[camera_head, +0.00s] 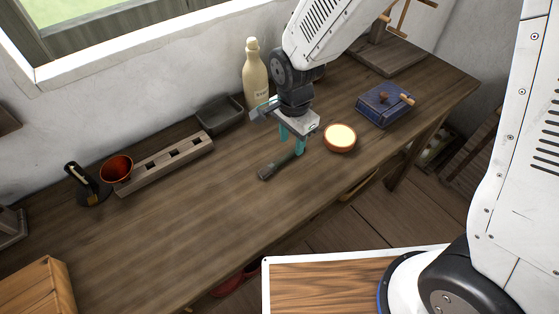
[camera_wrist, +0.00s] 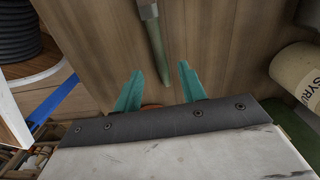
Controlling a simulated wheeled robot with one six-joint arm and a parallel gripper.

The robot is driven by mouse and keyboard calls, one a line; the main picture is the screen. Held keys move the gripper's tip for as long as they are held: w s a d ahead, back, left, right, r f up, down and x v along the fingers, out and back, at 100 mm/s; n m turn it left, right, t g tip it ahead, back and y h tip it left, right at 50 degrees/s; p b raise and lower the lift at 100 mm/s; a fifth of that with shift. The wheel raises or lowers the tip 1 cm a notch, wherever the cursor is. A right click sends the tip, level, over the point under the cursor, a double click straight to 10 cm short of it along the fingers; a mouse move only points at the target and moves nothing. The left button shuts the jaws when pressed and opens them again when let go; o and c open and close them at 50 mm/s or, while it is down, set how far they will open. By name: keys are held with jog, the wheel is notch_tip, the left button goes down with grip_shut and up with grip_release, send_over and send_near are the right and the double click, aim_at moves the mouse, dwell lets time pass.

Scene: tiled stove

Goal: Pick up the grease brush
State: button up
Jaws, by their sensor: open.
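The grease brush (camera_head: 268,172) lies on the wooden worktable, its dark, wider end toward the lower left and its thinner handle running toward my gripper (camera_head: 292,147). My gripper points down over the handle end, with its two teal fingers apart and nothing between them. In the wrist view the green handle of the brush (camera_wrist: 155,42) points toward the gap between the fingertips of my gripper (camera_wrist: 160,70). The brush's wider end is cut off at the top edge there. I cannot tell the exact height of the fingertips above the table.
A round bowl with cream filling (camera_head: 340,137) stands close to the right of my gripper. A syrup bottle (camera_head: 256,75) and a grey tray (camera_head: 220,116) stand behind. A blue box (camera_head: 383,106) is farther right. The table's front left (camera_head: 180,220) is clear.

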aim_at(290, 153)
notch_tip(290, 153, down, 4)
jog(key=shift+a+f, duration=0.1)
grip_shut()
jog(key=shift+r, duration=0.2)
